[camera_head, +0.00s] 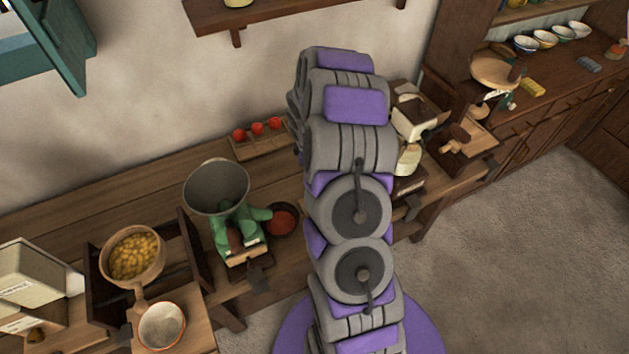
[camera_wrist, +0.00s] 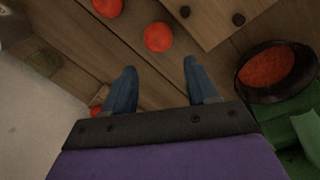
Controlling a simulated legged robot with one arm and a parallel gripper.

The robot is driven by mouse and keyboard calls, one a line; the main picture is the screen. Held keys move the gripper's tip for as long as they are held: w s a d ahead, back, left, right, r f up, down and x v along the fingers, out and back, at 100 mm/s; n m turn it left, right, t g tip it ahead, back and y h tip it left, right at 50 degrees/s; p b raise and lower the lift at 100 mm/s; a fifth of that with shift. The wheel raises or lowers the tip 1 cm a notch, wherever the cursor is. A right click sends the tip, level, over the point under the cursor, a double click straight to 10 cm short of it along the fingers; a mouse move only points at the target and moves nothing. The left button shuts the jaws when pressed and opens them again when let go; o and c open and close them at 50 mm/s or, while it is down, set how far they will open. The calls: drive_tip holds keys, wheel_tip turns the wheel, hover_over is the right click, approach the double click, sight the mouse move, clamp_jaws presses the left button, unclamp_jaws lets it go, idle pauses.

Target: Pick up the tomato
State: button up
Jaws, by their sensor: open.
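Three red tomatoes sit in a row on a small wooden board (camera_head: 262,147) at the back of the wooden counter; the middle tomato (camera_head: 257,128) is between two others. In the wrist view, one tomato (camera_wrist: 158,37) lies just beyond my open fingertips, roughly centred between them, with clear space around it. A second tomato (camera_wrist: 107,6) is cut by the top edge. My gripper (camera_wrist: 159,67) is open and empty. In the head view my arm hides it.
A dark bowl (camera_wrist: 241,95) of red bits stands right of my fingers, beside a green object (camera_wrist: 290,118). A large grey funnel-like pan (camera_head: 216,187) and a pot of yellow pieces (camera_head: 146,241) stand on the counter. A shelf (camera_head: 270,14) juts from the wall above.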

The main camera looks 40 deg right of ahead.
drive_tip(key=d+f, duration=0.1)
drive_tip(key=f, duration=0.1)
drive_tip(key=d+f, duration=0.1)
drive_tip(key=f, duration=0.1)
drive_tip(key=d+f+b, duration=0.1)
drive_tip(key=f, duration=0.2)
drive_tip(key=shift+w+f, duration=0.1)
drive_tip(key=shift+w, duration=0.3)
drive_tip(key=shift+f, duration=0.35)
drive_tip(key=f, duration=0.1)
drive_tip(key=a+f, duration=0.1)
drive_tip(key=f+b, duration=0.1)
drive_tip(key=shift+w+a+f, duration=0.15)
drive_tip(key=shift+a+f, duration=0.05)
drive_tip(key=shift+a, duration=0.1)
drive_tip(key=shift+d+f, duration=0.1)
drive_tip(key=shift+d, duration=0.6)
drive_tip(key=c, duration=0.7)
